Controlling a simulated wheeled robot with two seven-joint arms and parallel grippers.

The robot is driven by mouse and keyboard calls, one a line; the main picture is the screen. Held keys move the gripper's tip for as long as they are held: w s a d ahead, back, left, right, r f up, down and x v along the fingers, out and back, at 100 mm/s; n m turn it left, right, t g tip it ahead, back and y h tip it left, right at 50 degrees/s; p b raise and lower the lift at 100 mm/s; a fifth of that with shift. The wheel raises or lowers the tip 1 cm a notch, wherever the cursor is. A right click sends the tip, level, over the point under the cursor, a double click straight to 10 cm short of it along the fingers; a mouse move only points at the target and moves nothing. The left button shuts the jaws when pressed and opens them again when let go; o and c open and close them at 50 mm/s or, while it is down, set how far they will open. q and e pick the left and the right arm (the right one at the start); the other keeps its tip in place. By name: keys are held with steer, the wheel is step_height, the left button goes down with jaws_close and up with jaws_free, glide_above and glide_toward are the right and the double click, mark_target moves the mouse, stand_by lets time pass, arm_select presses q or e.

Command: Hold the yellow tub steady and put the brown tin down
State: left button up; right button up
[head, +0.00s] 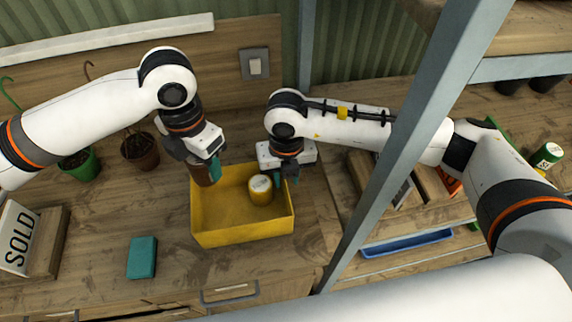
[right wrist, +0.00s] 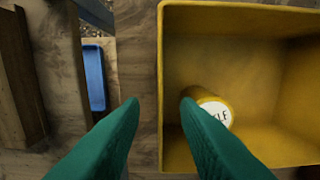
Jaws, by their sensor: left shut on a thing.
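The yellow tub (head: 236,237) stands upright on the wooden bench. A yellow tin (head: 260,186) with a white lid is inside it; the tin also shows in the right wrist view (right wrist: 214,110). My left gripper (head: 207,167) is shut on the brown tin (head: 200,175), at the tub's back left corner; the gripper partly hides the tin. I cannot tell whether the tin touches the tub. My right gripper (head: 288,178) is at the tub's right wall. In the right wrist view, its green fingers (right wrist: 158,106) are apart, one on each side of the wall (right wrist: 160,70).
A teal box (head: 142,257) lies left of the tub, near a SOLD sign (head: 18,238). Plant pots (head: 140,152) stand at the back left. A grey post (head: 400,150) crosses the view to the right of the tub. A blue tray (head: 408,243) lies beyond it.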

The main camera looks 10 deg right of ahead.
mark_target(286, 194)
step_height(286, 194, down, 8)
steer(key=shift+f, duration=0.1)
stand_by(0.4)
jaws_close()
